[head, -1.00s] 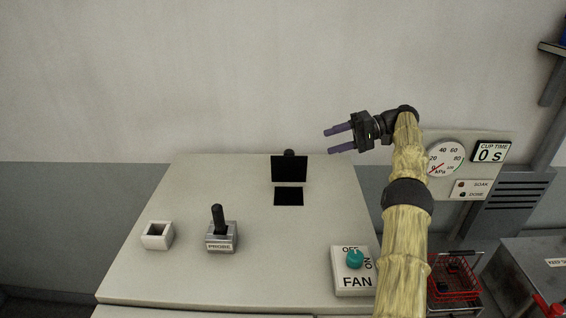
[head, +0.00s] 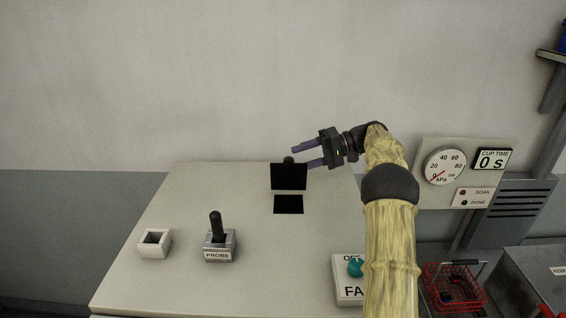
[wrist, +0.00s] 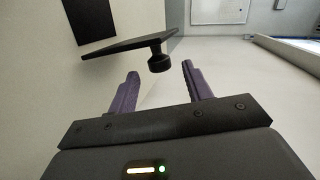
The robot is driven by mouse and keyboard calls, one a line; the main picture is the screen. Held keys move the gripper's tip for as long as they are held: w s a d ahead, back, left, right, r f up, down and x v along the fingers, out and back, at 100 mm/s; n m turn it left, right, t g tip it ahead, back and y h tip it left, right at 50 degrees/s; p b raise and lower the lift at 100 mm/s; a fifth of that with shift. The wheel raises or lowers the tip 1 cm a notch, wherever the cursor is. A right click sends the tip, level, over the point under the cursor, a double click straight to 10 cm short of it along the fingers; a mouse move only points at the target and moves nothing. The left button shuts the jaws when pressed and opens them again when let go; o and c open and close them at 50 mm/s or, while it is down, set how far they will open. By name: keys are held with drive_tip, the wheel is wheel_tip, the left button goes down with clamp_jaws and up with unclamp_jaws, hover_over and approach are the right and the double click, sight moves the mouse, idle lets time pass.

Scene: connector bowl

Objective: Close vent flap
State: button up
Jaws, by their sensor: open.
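The vent flap (head: 289,178) is a black panel standing raised at the back of the pale cabinet top, with a dark square opening (head: 288,204) in front of it. A round dark knob (head: 288,160) sits on its back side. In the wrist view the flap (wrist: 128,46) appears edge-on, with its knob (wrist: 159,60) pointing toward my gripper. My gripper (head: 304,156) is open and empty at the upper right of the flap. In the wrist view its purple fingers (wrist: 158,82) point toward the knob, which lies just beyond and between the tips. I see no clear contact.
On the cabinet top (head: 180,285) stand a white square holder (head: 154,243), a probe in a metal block (head: 219,242) and a fan switch with a teal knob (head: 355,267). A gauge (head: 444,167) is at right. A red basket (head: 453,287) sits lower right. The wall rises behind.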

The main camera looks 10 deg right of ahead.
sight(286, 162)
drive_tip(key=p+x, duration=0.2)
drive_tip(key=x, duration=0.3)
drive_tip(key=shift+a+r, duration=0.1)
drive_tip(key=shift+a, duration=0.1)
drive_tip(key=shift+a+f, duration=0.35)
drive_tip(key=shift+a, duration=0.2)
clamp_jaws()
